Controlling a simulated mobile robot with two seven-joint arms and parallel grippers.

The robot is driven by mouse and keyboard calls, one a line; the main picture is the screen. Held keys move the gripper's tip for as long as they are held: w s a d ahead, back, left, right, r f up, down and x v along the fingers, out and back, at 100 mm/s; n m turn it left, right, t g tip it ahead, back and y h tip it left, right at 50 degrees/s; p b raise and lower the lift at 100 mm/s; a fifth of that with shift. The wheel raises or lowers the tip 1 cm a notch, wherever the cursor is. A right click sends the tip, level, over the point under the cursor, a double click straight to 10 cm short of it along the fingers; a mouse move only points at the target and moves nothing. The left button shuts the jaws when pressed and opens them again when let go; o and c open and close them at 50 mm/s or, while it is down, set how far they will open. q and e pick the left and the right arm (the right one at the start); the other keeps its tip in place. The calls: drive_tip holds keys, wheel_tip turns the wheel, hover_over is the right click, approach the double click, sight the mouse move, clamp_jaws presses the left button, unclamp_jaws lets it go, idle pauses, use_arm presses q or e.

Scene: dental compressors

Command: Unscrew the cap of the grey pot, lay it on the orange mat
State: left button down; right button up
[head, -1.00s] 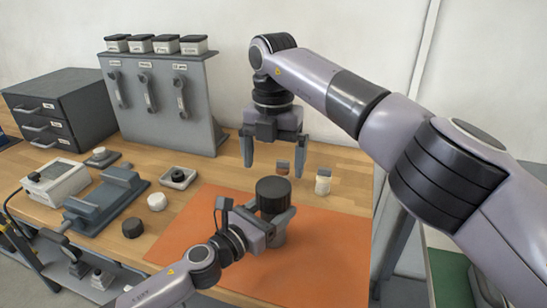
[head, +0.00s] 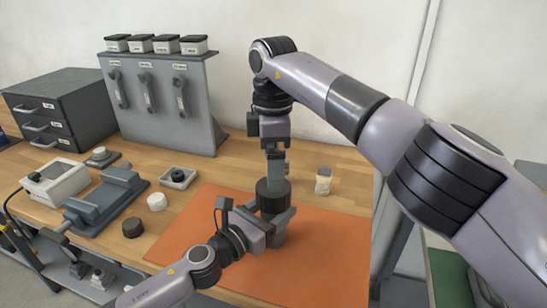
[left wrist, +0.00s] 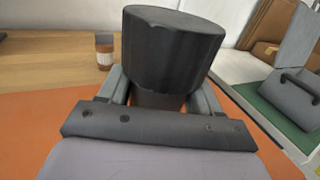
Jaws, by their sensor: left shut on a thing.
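The grey pot (head: 279,238) stands upright at the orange mat (head: 320,250), with its wide black cap (head: 272,197) on top. My left gripper (head: 277,218) is shut on the pot's body below the cap. In the left wrist view the cap (left wrist: 172,50) rises above my left fingers (left wrist: 160,98), and the narrower pot body (left wrist: 157,98) sits between them. My right gripper (head: 276,172) points down just over the cap in the head view. Its fingers overlap there, so their gap is hidden. No right finger shows beside the cap in the left wrist view.
A small labelled bottle (head: 323,182) stands behind the mat. Left of the mat are a black disc (head: 132,228), a white round piece (head: 157,202), a small tray (head: 178,178) and a grey fixture (head: 105,200). The mat's front right is clear.

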sight(273, 194)
wheel_tip(273, 194, down, 8)
drive_tip(key=shift+r, duration=0.25)
